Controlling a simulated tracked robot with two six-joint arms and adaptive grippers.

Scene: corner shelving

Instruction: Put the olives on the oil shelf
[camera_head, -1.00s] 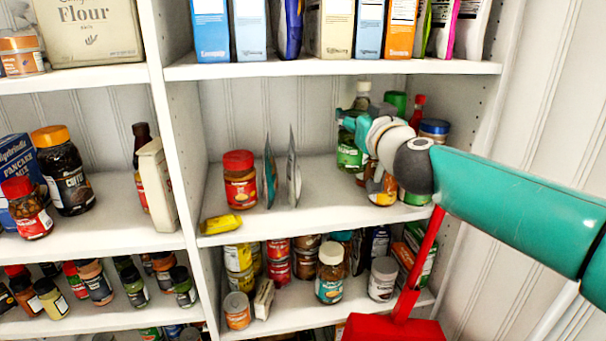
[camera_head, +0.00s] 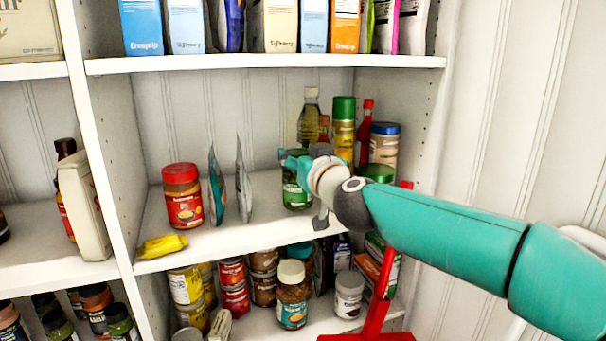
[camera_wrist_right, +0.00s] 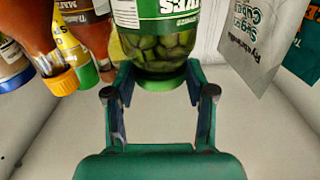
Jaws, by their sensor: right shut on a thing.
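The olives are a green jar (camera_head: 295,188) in the head view, at the right part of the middle shelf, in front of an oil bottle (camera_head: 309,112). In the right wrist view the jar of olives (camera_wrist_right: 155,45) sits between the fingers, its label lettering upside down. My right gripper (camera_wrist_right: 157,84) is shut on it; in the head view the right gripper (camera_head: 300,160) reaches it from the right and hides part of it. I cannot tell whether the jar touches the shelf. My left gripper is not in view.
A green-capped yellow bottle (camera_head: 343,127), a red bottle (camera_head: 365,130) and a blue-lidded jar (camera_head: 384,143) stand close by. Two upright packets (camera_head: 217,188) (camera_head: 243,180), a red-lidded jar (camera_head: 183,197) and a yellow packet (camera_head: 162,246) are to the left. Shelf board (camera_head: 262,205) is bare between.

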